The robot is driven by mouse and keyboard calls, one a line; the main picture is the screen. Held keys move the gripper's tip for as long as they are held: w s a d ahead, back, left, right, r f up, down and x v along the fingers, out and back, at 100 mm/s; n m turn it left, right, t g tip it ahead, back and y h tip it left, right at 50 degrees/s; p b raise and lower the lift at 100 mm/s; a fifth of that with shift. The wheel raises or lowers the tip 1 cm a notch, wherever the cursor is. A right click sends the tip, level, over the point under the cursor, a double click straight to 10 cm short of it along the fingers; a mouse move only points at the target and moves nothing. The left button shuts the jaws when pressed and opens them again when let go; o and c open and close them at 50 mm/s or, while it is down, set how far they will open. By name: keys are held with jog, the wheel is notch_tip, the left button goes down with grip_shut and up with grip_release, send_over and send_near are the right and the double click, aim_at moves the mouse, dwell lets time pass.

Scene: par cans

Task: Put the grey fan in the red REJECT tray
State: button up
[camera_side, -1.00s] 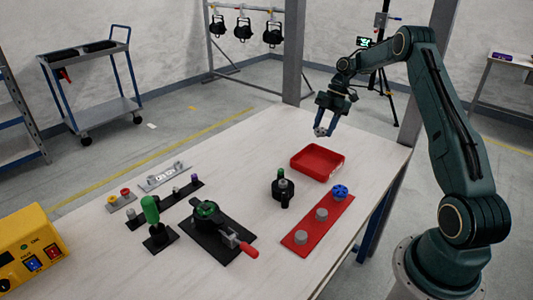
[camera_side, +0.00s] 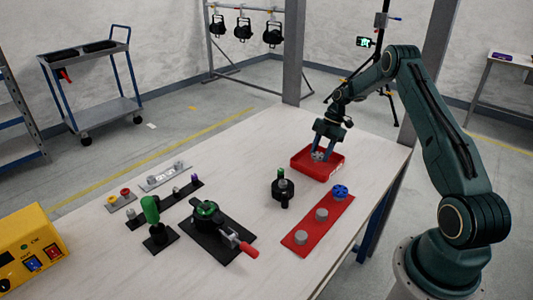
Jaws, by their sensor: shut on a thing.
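The red tray (camera_side: 304,168) lies on the table towards its far right part. My gripper (camera_side: 319,155) points down over the tray and is shut on the small grey fan (camera_side: 318,156). The fan is low, within the outline of the tray; I cannot tell whether it touches the tray floor. Any lettering on the tray is too small to read.
A red strip (camera_side: 304,236) with grey pegs and a blue fan (camera_side: 340,191) is in front of the tray. A black fixture (camera_side: 283,188) stands left of the strip. A black clamp fixture (camera_side: 208,211) and a green-handled tool (camera_side: 151,209) are further left.

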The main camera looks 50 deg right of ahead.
jog(key=shift+f, duration=1.05)
jog(key=shift+f, duration=0.15)
jog(key=o, duration=1)
jog(key=shift+c, duration=0.2)
jog(key=v, duration=1.2)
jog(key=shift+a, duration=0.1)
